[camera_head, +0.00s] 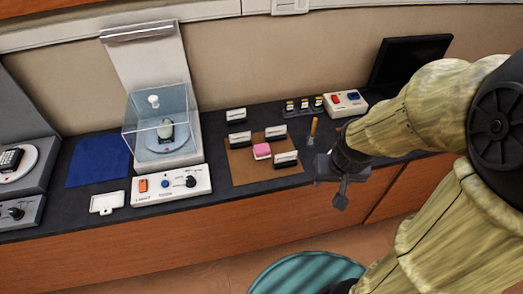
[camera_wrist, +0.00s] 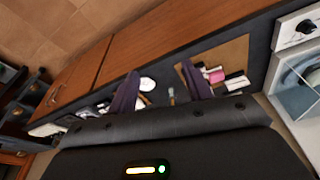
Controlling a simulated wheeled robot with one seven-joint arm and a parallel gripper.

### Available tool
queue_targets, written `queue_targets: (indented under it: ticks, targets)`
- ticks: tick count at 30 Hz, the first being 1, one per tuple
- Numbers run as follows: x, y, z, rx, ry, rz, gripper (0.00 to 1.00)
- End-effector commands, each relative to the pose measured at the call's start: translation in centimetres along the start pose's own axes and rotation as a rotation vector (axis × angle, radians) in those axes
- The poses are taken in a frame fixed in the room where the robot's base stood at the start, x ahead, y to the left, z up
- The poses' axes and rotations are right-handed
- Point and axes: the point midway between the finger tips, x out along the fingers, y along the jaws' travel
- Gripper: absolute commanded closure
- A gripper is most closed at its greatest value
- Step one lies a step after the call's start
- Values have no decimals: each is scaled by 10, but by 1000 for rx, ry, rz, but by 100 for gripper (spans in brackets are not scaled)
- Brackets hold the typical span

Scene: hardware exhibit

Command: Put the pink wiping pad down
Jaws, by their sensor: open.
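The pink wiping pad (camera_head: 262,151) lies on the brown mat (camera_head: 241,172) on the dark counter, among white-and-black blocks. It also shows in the wrist view (camera_wrist: 217,76), by the right-hand finger. My gripper (camera_head: 336,184) is open and empty, to the right of the mat and apart from the pad, near the counter's front edge. In the wrist view its two dark fingers (camera_wrist: 158,90) stand wide apart with nothing held between them.
A clear case (camera_head: 159,120) stands left of the mat, behind a white control box (camera_head: 171,185). A blue cloth (camera_head: 98,161) lies farther left. An orange-handled tool (camera_head: 313,130) stands upright right of the mat. A switch box (camera_head: 345,103) and black screen (camera_head: 410,62) are behind.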

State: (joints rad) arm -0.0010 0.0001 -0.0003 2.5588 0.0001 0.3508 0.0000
Motion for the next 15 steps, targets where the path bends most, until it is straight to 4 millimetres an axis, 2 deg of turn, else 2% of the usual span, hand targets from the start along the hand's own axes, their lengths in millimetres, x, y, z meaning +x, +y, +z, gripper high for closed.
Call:
queue_targets:
  ticks: [1, 4, 5, 8, 11, 15]
  targets:
    - [3, -1, -3, -3, 2, -1, 40]
    - [13, -7, -16, -18, 12, -7, 20]
    - [18, -10, -22, -23, 16, -9, 18]
    - [37, -25, -52, -56, 37, -21, 18]
    - [60, -49, -89, -103, 64, -36, 18]
    - [88, -93, -138, -173, 104, -59, 18]
